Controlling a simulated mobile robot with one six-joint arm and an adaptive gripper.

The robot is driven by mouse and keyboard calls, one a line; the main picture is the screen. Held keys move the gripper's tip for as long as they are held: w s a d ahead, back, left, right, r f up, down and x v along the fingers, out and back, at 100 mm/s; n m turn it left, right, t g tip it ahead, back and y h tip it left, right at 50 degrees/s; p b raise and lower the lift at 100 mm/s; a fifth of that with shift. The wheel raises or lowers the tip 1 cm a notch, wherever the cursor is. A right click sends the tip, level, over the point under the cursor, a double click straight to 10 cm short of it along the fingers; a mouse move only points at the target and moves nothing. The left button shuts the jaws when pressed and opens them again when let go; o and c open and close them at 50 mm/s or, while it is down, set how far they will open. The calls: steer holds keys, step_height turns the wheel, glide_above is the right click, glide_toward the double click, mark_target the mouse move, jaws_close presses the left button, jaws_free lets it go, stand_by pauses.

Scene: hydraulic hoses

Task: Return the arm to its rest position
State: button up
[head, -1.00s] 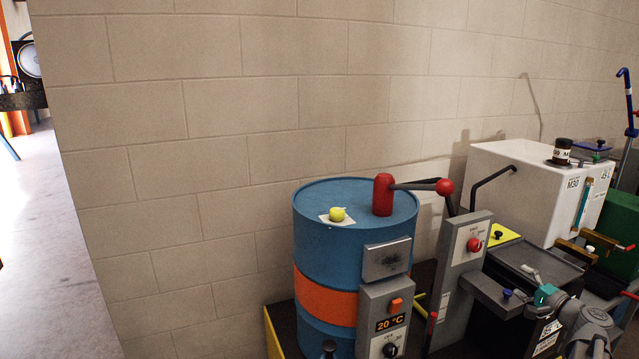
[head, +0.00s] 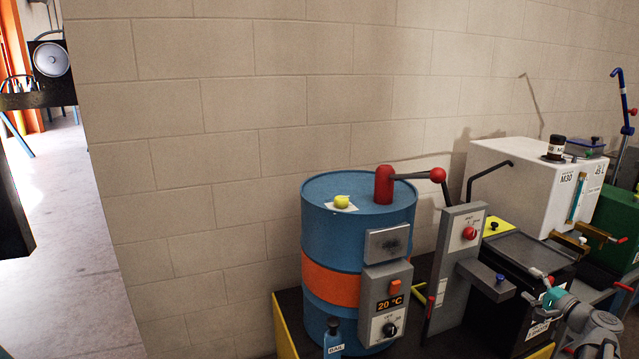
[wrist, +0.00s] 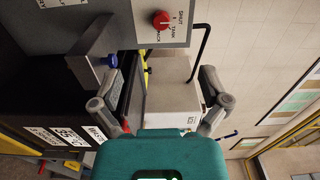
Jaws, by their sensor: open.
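My gripper (wrist: 160,76) is open and empty in the wrist view, its two grey fingers spread in front of the teal body. In the head view, my arm (head: 590,325) is at the lower right, with the teal part of the wrist beside the grey machine. The fingers appear over or in front of the bench equipment, with nothing held between them. Exact clearance from the machine cannot be told.
A blue drum (head: 325,235) with an orange band stands left of my arm. A grey panel with a red knob (head: 469,233), a dark tray (head: 530,253) and a white tank (head: 505,185) crowd the bench. A blue bottle (head: 333,340) stands in front. Open floor (head: 60,220) lies at left.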

steer(key=a+f+n+g+y, duration=0.1)
steer(key=a+f+n+g, duration=0.35)
steer(key=a, duration=0.75)
steer(key=a+f+n+g+y, duration=0.1)
steer(key=a+f+n+g, duration=0.35)
steer(key=a, duration=0.75)
steer(key=s+a+f+n+g+h, duration=0.35)
steer(key=s+a+f, duration=0.2)
steer(key=a, duration=0.25)
steer(key=s+a+f+n+g+h, duration=0.2)
steer(key=s+a+f+g+h, duration=0.25)
steer(key=s+a, duration=0.3)
step_height(320, 180, up, 19)
steer(key=p, duration=1.8)
steer(key=shift+w+a+p, duration=0.3)
steer(key=shift+a, duration=0.1)
steer(key=shift+m, duration=0.25)
